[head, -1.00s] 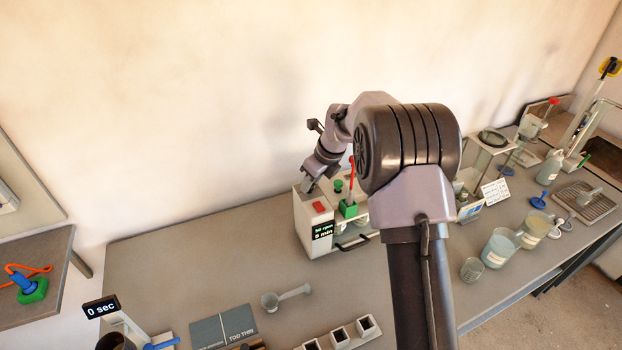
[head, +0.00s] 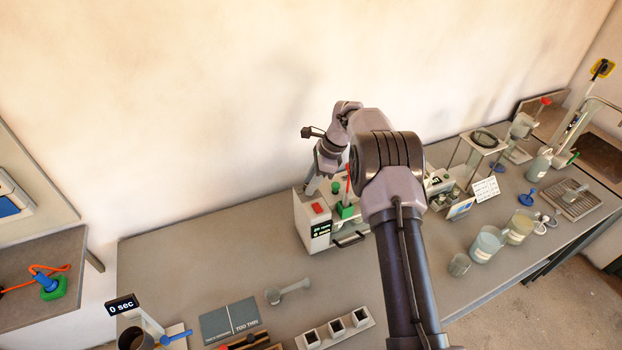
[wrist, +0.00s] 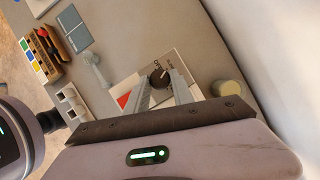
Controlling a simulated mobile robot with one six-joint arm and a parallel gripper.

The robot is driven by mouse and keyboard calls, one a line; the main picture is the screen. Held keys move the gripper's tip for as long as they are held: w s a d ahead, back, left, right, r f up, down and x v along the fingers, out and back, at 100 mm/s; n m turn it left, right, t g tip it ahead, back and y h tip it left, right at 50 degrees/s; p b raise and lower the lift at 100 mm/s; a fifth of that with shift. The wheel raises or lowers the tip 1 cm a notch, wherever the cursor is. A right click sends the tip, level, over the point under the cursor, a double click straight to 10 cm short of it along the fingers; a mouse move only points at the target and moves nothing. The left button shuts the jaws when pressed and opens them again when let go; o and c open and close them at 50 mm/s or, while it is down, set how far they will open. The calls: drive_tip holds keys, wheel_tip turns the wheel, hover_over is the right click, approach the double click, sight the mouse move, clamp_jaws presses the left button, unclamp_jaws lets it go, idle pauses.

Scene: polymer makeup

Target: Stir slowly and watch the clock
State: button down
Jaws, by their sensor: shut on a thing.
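A white stirring machine (head: 315,228) stands on the bench against the wall, with a red button (head: 317,208) on top and a dark display (head: 321,229) on its front. The display shows rpm and min lines, its digits too small to read surely. My gripper (head: 310,187) reaches down to the machine's top. In the wrist view its fingers close around a dark round knob (wrist: 160,77). A green block (head: 345,210) with a red upright rod (head: 348,180) sits beside it. A black readout (head: 122,305) at front left shows 0 sec. My arm hides the machine's right part.
A ladle-like scoop (head: 288,291), a dark two-panel card (head: 229,320) and a rack of square cups (head: 335,329) lie in front. Beakers (head: 487,244) and a funnel stand (head: 482,140) are to the right. The bench left of the machine is clear.

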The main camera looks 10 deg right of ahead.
drive_tip(key=shift+n, duration=0.4)
drive_tip(key=c, duration=1.1)
unclamp_jaws()
drive_tip(key=w+p+v, duration=0.1)
drive_tip(key=p+v, duration=0.2)
drive_tip(key=v, duration=1.4)
drive_tip(key=shift+s+d+r+p, duration=0.15)
drive_tip(key=shift+s+r+p, duration=0.1)
drive_tip(key=shift+p, duration=0.15)
